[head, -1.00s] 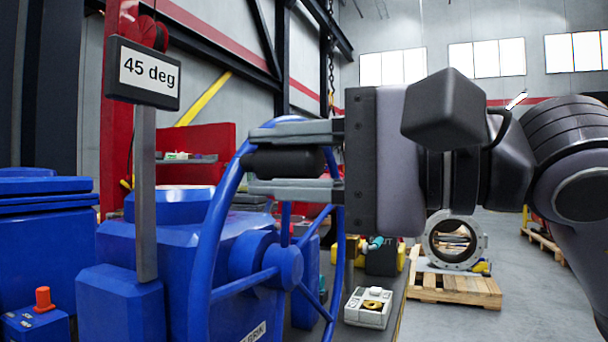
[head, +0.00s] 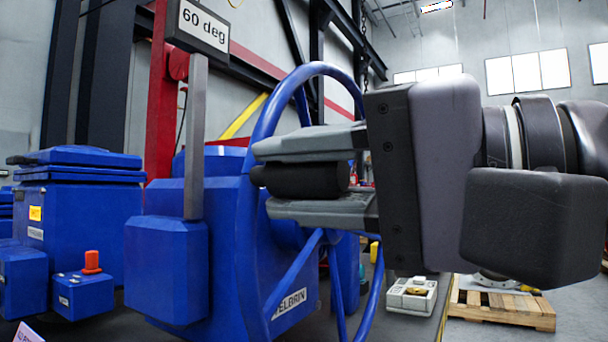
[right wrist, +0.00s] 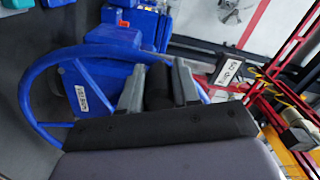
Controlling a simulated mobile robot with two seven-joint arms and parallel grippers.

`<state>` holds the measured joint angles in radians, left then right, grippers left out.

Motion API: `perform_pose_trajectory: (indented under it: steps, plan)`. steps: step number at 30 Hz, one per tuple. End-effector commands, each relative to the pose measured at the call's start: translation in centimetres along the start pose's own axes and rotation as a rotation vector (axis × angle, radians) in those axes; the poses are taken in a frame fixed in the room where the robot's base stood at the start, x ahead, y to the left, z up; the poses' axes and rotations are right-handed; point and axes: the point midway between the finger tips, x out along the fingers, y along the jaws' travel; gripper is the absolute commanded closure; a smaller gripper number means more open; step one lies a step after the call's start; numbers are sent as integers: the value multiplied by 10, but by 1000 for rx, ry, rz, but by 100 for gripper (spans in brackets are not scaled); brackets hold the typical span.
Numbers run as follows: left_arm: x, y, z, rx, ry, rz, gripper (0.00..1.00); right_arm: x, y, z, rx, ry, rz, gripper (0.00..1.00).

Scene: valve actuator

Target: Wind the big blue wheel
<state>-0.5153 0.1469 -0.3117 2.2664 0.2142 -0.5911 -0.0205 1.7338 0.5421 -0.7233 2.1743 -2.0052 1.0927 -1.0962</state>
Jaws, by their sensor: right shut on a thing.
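The big blue wheel (head: 267,122) stands upright on the near side of the blue valve actuator (head: 220,240). A black handle (head: 302,179) sticks out from its rim. My right gripper (head: 262,180) comes in from the right and is shut on this handle, one finger above it and one below. In the right wrist view the handle (right wrist: 158,85) sits between the two fingers, and the wheel (right wrist: 28,100) curves off to the left. A sign (head: 203,25) on a grey post above the actuator reads 60 deg. My left gripper is not in view.
Another blue unit (head: 75,210) and a small blue box with an orange knob (head: 91,261) stand at the left. A white box (head: 411,294) and a wooden pallet (head: 500,305) lie to the right, beyond the wheel.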

Motion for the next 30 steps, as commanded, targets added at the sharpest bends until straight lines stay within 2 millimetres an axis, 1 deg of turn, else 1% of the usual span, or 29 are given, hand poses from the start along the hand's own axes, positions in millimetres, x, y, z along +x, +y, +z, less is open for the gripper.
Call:
perform_pose_trajectory:
  steps: [1, 10, 11, 12, 13, 23, 30]
  plan:
    - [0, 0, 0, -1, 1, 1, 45, 0, 0, 2, 4, -7, -1, 100]
    - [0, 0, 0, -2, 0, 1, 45, 0, 0, 2, 5, -7, 0, 100]
    - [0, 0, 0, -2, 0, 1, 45, 0, 0, 2, 5, -7, 0, 59]
    - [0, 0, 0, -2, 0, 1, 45, 0, 0, 2, 5, -7, 0, 46]
    - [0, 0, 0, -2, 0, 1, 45, 0, 0, 2, 4, -7, 0, 44]
    - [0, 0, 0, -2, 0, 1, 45, 0, 0, 1, 3, -3, 0, 44]
    - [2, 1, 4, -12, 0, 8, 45, -7, 1, 1, 1, -7, -3, 44]
